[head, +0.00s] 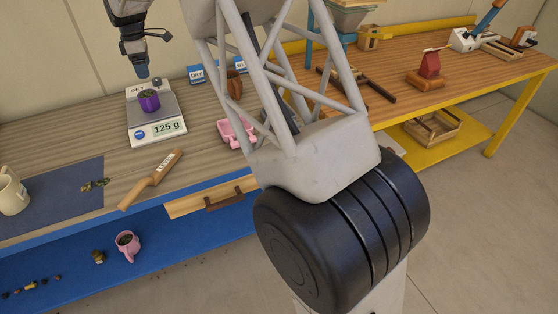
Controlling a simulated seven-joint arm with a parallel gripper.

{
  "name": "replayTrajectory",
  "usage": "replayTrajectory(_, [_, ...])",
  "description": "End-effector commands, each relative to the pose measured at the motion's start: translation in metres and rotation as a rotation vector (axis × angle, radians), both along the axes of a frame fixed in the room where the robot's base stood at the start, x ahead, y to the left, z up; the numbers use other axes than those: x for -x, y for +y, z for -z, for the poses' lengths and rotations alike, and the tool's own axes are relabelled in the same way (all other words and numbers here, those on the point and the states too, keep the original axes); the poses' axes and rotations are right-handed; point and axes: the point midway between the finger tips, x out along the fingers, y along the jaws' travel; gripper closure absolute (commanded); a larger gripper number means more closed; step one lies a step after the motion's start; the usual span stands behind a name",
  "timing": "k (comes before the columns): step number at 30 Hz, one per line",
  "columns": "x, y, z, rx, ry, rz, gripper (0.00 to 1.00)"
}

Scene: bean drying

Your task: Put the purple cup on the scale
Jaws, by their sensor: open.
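The purple cup (149,101) stands upright on the pan of the scale (157,127), with something dark inside it. The scale's display reads 125 g. My gripper (143,70) is above the cup, near the wall, and looks apart from it. It is small in the picture; its jaws are open and hold nothing that I can see.
A pink scoop-like tray (237,132) and a wooden tool (152,180) lie on the bench (60,140). A cream mug (12,192) stands on a blue mat (55,198). A pink mug (127,245) is on the lower shelf.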

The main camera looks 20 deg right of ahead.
Motion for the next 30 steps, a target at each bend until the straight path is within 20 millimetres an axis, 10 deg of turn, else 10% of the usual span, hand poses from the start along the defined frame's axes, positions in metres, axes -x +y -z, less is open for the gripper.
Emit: replayTrajectory(30, [0.266, -0.122, -0.103, -0.051, -0.093, 0.668, 0.15])
